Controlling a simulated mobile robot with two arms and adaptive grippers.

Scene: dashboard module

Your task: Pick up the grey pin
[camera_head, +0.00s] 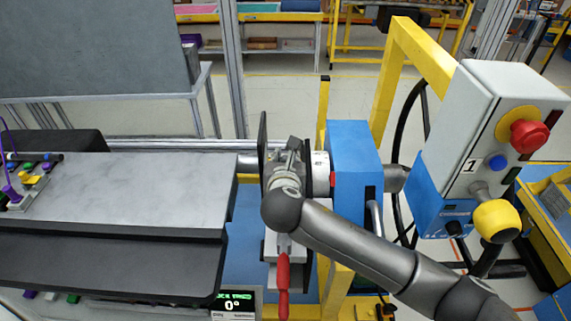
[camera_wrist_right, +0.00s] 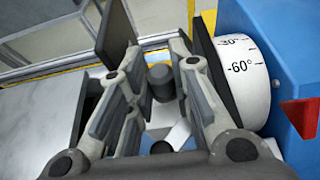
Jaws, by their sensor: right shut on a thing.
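The grey pin (camera_wrist_right: 161,82) shows in the right wrist view as a short dark grey cylinder between the fingers of my right gripper (camera_wrist_right: 158,88). The gripper is shut on it. In the head view my right gripper (camera_head: 290,155) is at the fixture between the grey bench and the blue block, and the pin cannot be made out there. The pin's lower part is hard to see. My left gripper is not in view.
A white dial (camera_wrist_right: 240,70) with angle marks and a blue block (camera_head: 352,150) stand close to the right. A red-handled lever (camera_head: 283,272) hangs below. A control box with a red button (camera_head: 529,136) stands farther right. The grey bench top (camera_head: 130,185) is largely bare.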

